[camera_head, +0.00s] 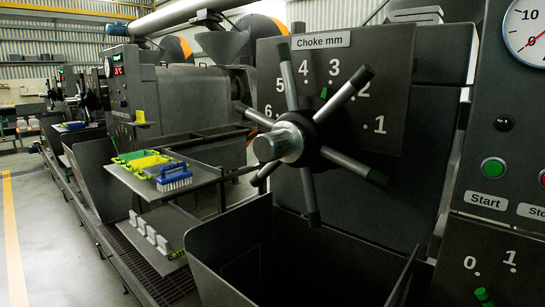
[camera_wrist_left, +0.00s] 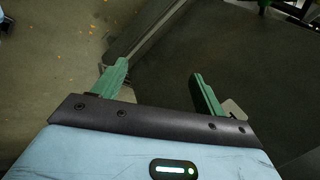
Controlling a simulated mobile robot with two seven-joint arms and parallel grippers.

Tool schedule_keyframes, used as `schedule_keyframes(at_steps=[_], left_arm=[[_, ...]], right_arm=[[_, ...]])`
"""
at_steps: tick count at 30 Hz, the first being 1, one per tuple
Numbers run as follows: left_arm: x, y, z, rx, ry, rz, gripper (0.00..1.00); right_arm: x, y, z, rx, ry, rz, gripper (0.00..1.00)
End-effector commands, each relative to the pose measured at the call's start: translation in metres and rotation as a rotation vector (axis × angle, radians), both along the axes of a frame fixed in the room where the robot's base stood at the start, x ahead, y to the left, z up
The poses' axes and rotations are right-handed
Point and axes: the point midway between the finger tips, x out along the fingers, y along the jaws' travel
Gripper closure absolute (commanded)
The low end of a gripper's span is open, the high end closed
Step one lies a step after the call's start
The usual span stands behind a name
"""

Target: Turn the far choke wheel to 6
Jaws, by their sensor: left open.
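A large choke wheel (camera_head: 290,140) with several dark-tipped spokes fills the middle of the head view. Behind it is a plate labelled "Choke mm" (camera_head: 322,41) with numbers from 1 to 6. A green mark (camera_head: 323,92) shows just below the 3. Farther down the row, dark spoke-like parts (camera_head: 96,88) show on another machine; they are too small to read any setting. My left gripper (camera_wrist_left: 158,68) is open and empty in the left wrist view, its green fingers apart over the floor, with no wheel between them. Neither gripper shows in the head view.
An open dark bin (camera_head: 225,240) is below the wheel. A panel with a green Start button (camera_head: 494,168) is at right. Free floor with a yellow line (camera_head: 14,240) runs along the left.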

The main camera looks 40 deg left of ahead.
Motion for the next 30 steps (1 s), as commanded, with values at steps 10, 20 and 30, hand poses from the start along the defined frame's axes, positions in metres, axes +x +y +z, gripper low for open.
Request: schedule_keyframes(at_steps=[10, 20, 30], left_arm=[[0.133, 0.04, 0.129, 0.463, -0.329, -0.529, 0.28], [0.201, 0.049, 0.276, 0.994, -0.52, -0.908, 0.28], [0.211, 0.04, 0.432, 1.641, -0.544, -1.187, 0.28]], right_arm=[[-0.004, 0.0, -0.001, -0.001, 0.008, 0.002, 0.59], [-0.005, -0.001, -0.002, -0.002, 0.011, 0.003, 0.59], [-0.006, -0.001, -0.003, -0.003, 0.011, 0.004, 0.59]])
